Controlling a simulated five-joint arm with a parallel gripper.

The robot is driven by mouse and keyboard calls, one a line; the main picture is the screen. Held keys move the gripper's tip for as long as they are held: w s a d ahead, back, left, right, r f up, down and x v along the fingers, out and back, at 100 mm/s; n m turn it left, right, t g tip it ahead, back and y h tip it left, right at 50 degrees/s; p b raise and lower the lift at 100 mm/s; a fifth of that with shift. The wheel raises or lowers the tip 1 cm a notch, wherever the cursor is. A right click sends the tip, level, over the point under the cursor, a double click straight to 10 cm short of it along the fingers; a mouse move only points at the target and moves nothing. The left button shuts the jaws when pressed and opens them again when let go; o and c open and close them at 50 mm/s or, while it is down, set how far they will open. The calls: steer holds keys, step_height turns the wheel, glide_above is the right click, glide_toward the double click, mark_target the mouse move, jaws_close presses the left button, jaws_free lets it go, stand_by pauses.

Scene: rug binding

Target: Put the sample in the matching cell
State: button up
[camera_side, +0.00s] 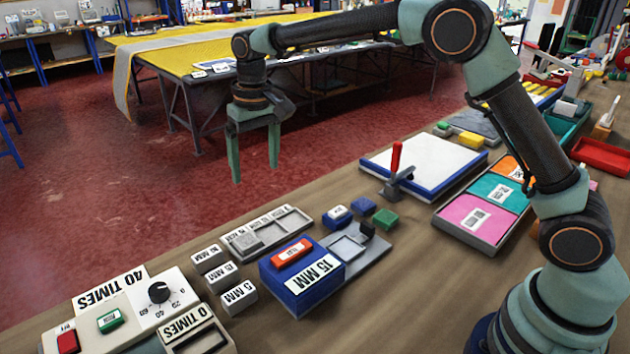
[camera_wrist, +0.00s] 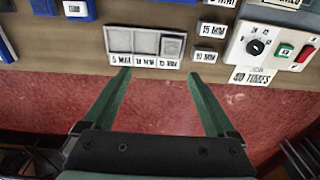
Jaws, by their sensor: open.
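My gripper (camera_side: 255,173) is open and empty, fingers pointing down, above and apart from the bench. In the wrist view its fingertips (camera_wrist: 159,73) frame the bench edge by a grey three-cell tray (camera_wrist: 145,45). The tray also shows in the side view (camera_side: 267,230), with labels along one side. A grey square piece (camera_side: 246,237) appears to lie in its left cell there; the other cells look empty. Small grey labelled blocks (camera_side: 238,296) stand beside the tray; one reads 5 MM. I cannot tell which piece is the sample.
A blue block marked 15 MM (camera_side: 301,273) stands by a grey fixture (camera_side: 370,257). A control box with a dial (camera_side: 148,305) is at lower left. Blue (camera_side: 363,205) and green (camera_side: 386,218) blocks, a white board (camera_side: 425,160) and a coloured tray (camera_side: 447,226) lie right.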

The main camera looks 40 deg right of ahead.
steer(key=s+d+r+t, duration=0.2)
steer(key=s+d+r, duration=0.7)
steer(key=s, duration=0.2)
steer(key=s+d+f+t, duration=0.1)
steer(key=s+d, duration=0.1)
steer(key=s, duration=0.4)
steer(key=s+d+f+t, duration=0.1)
steer(key=s+d+f, duration=0.1)
steer(key=s, duration=0.4)
steer(key=shift+d+f+t, duration=0.15)
steer(key=shift+d+t, duration=0.1)
steer(key=shift+t, duration=0.05)
